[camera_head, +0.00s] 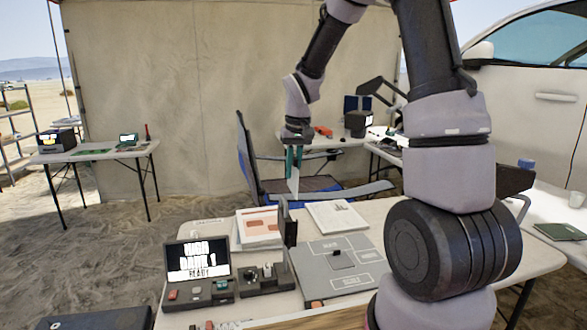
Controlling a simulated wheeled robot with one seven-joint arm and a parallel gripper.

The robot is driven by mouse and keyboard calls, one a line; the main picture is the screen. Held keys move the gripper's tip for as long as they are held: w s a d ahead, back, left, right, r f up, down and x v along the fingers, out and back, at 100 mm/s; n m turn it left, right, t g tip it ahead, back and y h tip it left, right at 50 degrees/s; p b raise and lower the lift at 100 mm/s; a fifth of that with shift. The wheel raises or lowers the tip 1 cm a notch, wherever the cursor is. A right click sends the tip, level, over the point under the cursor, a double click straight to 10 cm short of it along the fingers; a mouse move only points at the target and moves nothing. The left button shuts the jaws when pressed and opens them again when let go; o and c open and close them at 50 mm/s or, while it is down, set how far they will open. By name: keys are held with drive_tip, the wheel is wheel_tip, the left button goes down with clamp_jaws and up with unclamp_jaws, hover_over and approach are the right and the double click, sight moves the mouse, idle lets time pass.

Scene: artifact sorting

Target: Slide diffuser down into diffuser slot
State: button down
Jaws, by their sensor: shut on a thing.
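My gripper (294,163) points down above the near table, with its greenish fingers close together. It is shut on a thin pale piece (294,184) that hangs upright below the fingers; I take it to be the diffuser. Below it stands a dark upright plate (289,226) behind a small dark block with recesses (263,280). The diffuser slot is too small to make out for certain.
On the near table (365,208) are a small console with a lit screen (198,262), papers (258,227), a white booklet (336,216) and a grey panel with marked areas (340,265). A blue folding chair (247,160) stands behind. My arm hides part of the table's right side.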

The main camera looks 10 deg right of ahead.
sight(292, 191)
drive_tip(key=shift+a+f, duration=0.15)
drive_tip(key=shift+f, duration=2.4)
drive_tip(key=shift+a+f, duration=0.15)
drive_tip(key=shift+f, duration=2.15)
drive_tip(key=c, duration=0.8)
unclamp_jaws()
drive_tip(key=r, duration=0.3)
drive_tip(key=s+r, duration=0.1)
drive_tip(key=r, duration=0.6)
drive_tip(key=shift+s+d+r, duration=0.15)
drive_tip(key=shift+d+r, duration=0.2)
drive_tip(key=shift+r, duration=0.05)
drive_tip(key=shift+r, duration=0.1)
drive_tip(key=s+d+r+m+t, duration=0.1)
drive_tip(key=s+r+t, duration=0.1)
drive_tip(key=s+r, duration=0.4)
drive_tip(key=s+d+r+m+t, duration=0.1)
drive_tip(key=s+d+r+t, duration=0.1)
drive_tip(key=s+r, duration=0.4)
drive_tip(key=s+d+r+m+t+y, duration=0.1)
drive_tip(key=s+d+r+m, duration=0.1)
drive_tip(key=s+r, duration=0.4)
drive_tip(key=shift+s+d+t, duration=0.2)
drive_tip(key=shift+s+t, duration=0.2)
drive_tip(key=shift+s, duration=1.3)
